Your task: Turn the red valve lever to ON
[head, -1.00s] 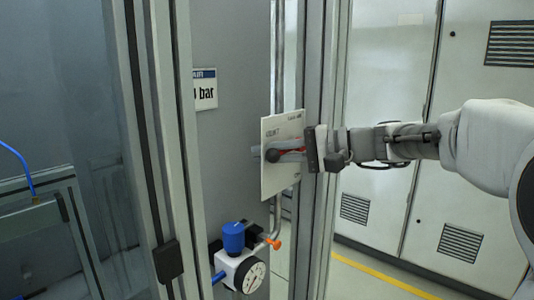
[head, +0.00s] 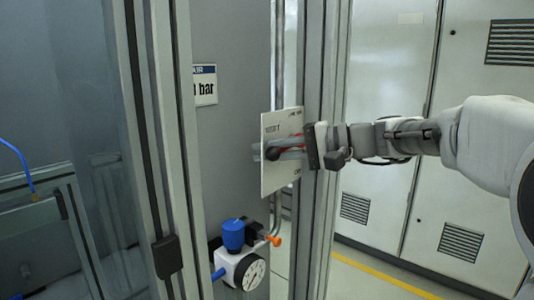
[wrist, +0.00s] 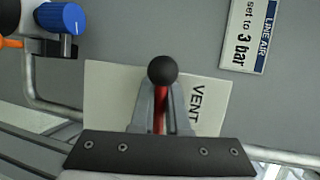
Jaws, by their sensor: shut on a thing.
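The red valve lever (wrist: 160,118) has a black ball knob (wrist: 162,70) and stands in front of a white plate (wrist: 105,90) marked VENT. In the head view the plate (head: 277,182) is upright beside the aluminium post, and a little red of the lever (head: 296,138) shows. My gripper (wrist: 161,112) is shut on the lever, with a finger on each side of the red shaft and the knob beyond the fingertips. In the head view my gripper (head: 280,149) reaches in from the right across the plate. The lever's pivot is hidden by my gripper.
A pressure regulator with a blue knob (head: 233,235), a gauge (head: 249,272) and an orange fitting (head: 273,240) sits below the plate. A "3 bar" sign (wrist: 249,35) is on the grey panel. Aluminium posts (head: 322,200) stand close to my gripper. Grey cabinets (head: 470,180) stand behind.

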